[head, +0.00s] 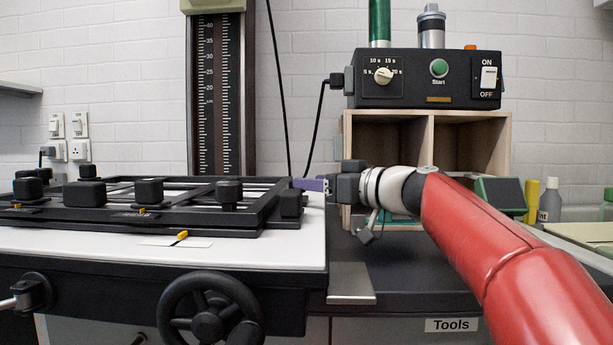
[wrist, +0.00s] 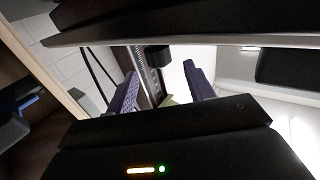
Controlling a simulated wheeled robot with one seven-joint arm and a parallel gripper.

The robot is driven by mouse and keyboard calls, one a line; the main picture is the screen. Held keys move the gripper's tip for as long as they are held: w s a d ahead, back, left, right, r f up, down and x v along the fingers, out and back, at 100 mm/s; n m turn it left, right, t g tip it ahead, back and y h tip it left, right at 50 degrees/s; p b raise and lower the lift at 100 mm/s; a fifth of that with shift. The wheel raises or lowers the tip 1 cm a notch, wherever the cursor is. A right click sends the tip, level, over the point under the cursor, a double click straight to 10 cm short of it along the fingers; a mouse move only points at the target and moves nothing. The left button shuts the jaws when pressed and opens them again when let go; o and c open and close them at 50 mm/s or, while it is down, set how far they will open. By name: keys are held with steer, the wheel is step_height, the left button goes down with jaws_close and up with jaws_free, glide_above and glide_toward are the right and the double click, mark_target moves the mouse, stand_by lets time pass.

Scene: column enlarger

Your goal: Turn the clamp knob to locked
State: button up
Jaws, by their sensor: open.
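My gripper (head: 302,184) is at the right end of the black easel frame (head: 262,212) in the head view, pointing left. In the wrist view, my gripper (wrist: 160,70) shows two purple fingers apart, with nothing seen held between them. A small dark blocky part (wrist: 158,55) shows beyond the fingertips, beside the scaled column; I cannot tell whether it is the clamp knob. At the lower left of the head view, a black knob with a metal lever (head: 32,291) sits on the table's front; I cannot tell whether this is the clamp knob. No lock marking is readable.
The easel lies on a white baseboard (head: 300,245). A black handwheel (head: 208,312) is on the table's front. The scaled column (head: 217,95) rises behind. A timer box (head: 425,80) stands on a wooden shelf (head: 347,135) at right. A cable hangs by the column.

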mark_target(305, 199)
steer(key=shift+p+x, duration=0.3)
steer(key=shift+x, duration=1.15)
steer(key=c, duration=1)
steer(key=shift+s+a+f+m+t+h+b, duration=0.2)
steer(key=shift+m+t+h+b, duration=0.25)
steer(key=shift+b, duration=0.4)
steer(key=shift+r+m+t+h+b, duration=0.1)
steer(key=shift+m+t+h+b, duration=0.3)
steer(key=shift+t, duration=0.15)
steer(key=shift+w+d+r, duration=0.1)
steer(key=o, duration=1)
